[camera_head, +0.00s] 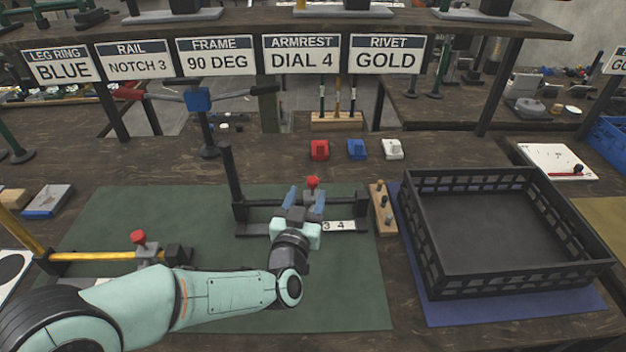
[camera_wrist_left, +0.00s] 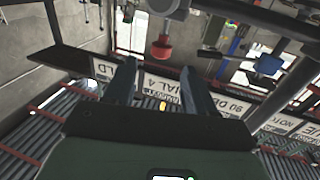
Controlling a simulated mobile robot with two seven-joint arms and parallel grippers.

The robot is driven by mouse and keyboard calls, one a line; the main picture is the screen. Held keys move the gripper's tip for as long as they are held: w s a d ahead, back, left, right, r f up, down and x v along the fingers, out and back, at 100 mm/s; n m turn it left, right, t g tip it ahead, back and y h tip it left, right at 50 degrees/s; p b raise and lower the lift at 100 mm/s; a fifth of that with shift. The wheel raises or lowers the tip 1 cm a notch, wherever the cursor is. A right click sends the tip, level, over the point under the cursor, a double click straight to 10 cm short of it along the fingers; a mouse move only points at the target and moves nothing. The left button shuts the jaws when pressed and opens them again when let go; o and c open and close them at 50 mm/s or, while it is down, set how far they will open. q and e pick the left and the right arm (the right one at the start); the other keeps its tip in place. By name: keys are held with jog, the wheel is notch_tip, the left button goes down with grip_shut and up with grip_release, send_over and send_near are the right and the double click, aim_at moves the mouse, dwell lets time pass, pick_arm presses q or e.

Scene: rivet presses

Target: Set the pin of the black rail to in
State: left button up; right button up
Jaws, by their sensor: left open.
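The black rail (camera_head: 258,229) lies on the green mat (camera_head: 120,215), with a black post upright at its left end. Its pin has a red knob (camera_head: 313,182), standing just beyond my left gripper (camera_head: 304,192). The gripper is open and empty, its two blue fingers apart in front of the pin. The left wrist view shows the red knob (camera_wrist_left: 162,48) beyond the fingertips (camera_wrist_left: 160,75), apart from them. My gripper and wrist hide the middle of the rail and the pin's base. A number strip (camera_head: 339,226) showing 3 and 4 is beside the gripper. My right gripper is out of view.
A yellow rail (camera_head: 95,256) with its own red knob (camera_head: 138,237) lies left. A black crate (camera_head: 500,283) stands right, past a wooden peg block (camera_head: 382,208). Red (camera_head: 319,150), blue (camera_head: 357,149) and white (camera_head: 392,149) blocks sit behind. Label signs (camera_head: 301,55) hang at the back.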

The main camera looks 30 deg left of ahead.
aim_at(313, 187)
pick_arm(q)
jog(key=x, duration=0.6)
jog(key=shift+w+a, duration=0.1)
jog(key=shift+w, duration=0.2)
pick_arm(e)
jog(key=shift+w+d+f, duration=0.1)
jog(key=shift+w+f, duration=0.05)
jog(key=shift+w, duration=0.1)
pick_arm(q)
grip_shut()
notch_tip(313, 187, down, 2)
jog(key=shift+f+b, duration=0.15)
jog(key=shift+b, duration=0.85)
grip_release()
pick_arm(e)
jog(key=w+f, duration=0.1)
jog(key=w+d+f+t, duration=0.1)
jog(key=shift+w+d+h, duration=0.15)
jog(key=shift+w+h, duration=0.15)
pick_arm(q)
jog(key=shift+s, duration=0.1)
